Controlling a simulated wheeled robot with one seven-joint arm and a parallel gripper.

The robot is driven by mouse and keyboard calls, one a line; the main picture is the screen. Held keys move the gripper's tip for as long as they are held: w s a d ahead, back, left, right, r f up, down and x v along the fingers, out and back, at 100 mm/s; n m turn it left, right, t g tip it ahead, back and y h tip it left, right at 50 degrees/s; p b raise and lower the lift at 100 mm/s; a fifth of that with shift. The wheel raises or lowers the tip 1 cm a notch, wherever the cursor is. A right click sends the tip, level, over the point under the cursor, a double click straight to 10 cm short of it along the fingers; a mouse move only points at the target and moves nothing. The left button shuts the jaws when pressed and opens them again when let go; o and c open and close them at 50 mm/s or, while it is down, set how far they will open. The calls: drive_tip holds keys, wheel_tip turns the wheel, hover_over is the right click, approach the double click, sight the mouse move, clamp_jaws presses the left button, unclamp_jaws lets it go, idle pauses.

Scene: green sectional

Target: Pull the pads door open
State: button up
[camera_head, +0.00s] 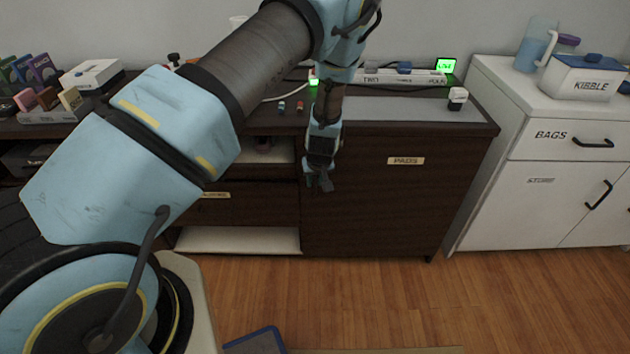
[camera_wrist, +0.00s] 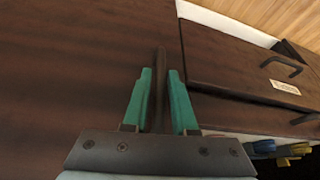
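The dark brown pads door (camera_head: 380,215) is the right front of the low cabinet and carries a PADS label (camera_head: 405,161). It looks flush with the cabinet front, with no clear gap at its edge. My gripper (camera_head: 319,183) is at the door's upper left part. In the wrist view, the two teal fingers of my gripper (camera_wrist: 160,100) lie close on both sides of a dark upright bar, the door handle (camera_wrist: 160,62). They look closed on it. Contact at the fingertips is hard to make out. In the head view my gripper hides the handle.
Left of the door are a labelled drawer (camera_head: 240,205), with its handle (camera_wrist: 281,66) in the wrist view, and a white lower shelf (camera_head: 240,241). A white cabinet (camera_head: 490,190) stands at right. Wooden floor (camera_head: 370,295) before the door is mostly clear; a blue-edged object (camera_head: 255,342) lies at the bottom.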

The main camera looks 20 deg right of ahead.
clamp_jaws()
idle(1.0)
